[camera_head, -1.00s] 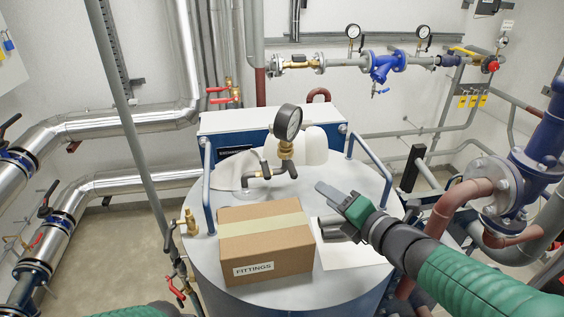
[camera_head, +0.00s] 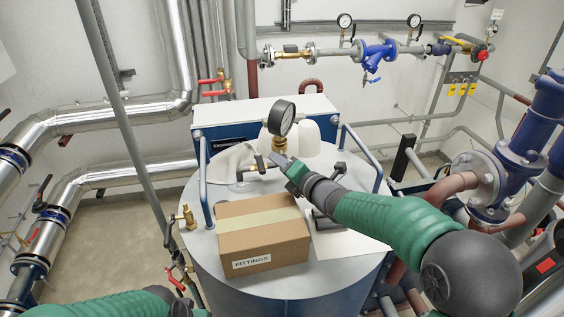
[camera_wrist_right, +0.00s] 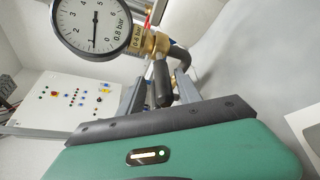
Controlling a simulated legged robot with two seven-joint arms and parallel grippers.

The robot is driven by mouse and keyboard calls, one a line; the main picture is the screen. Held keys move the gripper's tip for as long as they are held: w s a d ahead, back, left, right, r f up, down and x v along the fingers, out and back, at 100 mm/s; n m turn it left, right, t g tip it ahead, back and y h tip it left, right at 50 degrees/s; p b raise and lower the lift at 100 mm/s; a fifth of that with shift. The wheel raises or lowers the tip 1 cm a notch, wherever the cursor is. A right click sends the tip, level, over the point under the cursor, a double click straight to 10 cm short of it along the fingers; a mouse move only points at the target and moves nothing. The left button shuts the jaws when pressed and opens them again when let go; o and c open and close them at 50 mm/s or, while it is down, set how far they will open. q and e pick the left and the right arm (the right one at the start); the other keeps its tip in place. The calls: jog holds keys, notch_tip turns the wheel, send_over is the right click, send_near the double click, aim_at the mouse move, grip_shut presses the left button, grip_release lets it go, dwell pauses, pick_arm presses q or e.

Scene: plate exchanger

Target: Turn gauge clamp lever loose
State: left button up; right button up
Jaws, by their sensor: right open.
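The round pressure gauge (camera_head: 281,118) stands upright on a brass fitting (camera_head: 278,147) above the grey tank top. In the right wrist view its dial (camera_wrist_right: 92,22) and the brass fitting (camera_wrist_right: 146,42) are close. A black lever handle (camera_wrist_right: 163,83) shows below the fitting, between the two fingers as seen there. My right gripper (camera_head: 281,163) is open at the gauge stem, and its fingers also show in the right wrist view (camera_wrist_right: 161,92). No finger contact with the handle can be made out. My left gripper is out of view; only green left arm parts show at the bottom left.
A cardboard box marked FITTINGS (camera_head: 263,238) stands on the tank in front of the gauge. A white sheet (camera_head: 350,246) lies to its right. Blue rails (camera_head: 205,180) stand at the tank's sides. A pale bottle-like object (camera_head: 306,139) is behind the gauge.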

jog(key=shift+s+d, duration=0.1)
jog(key=shift+d, duration=0.3)
jog(key=shift+c, duration=0.2)
jog(key=shift+w+d+f, duration=0.1)
jog(key=shift+w+d, duration=0.1)
jog(key=shift+d, duration=0.2)
jog(key=c, duration=0.7)
grip_shut()
jog(key=shift+s+a+f, duration=0.1)
jog(key=shift+s+a, duration=0.05)
jog(key=shift+a, duration=0.2)
jog(key=shift+d+f, duration=0.1)
jog(key=shift+d, duration=0.05)
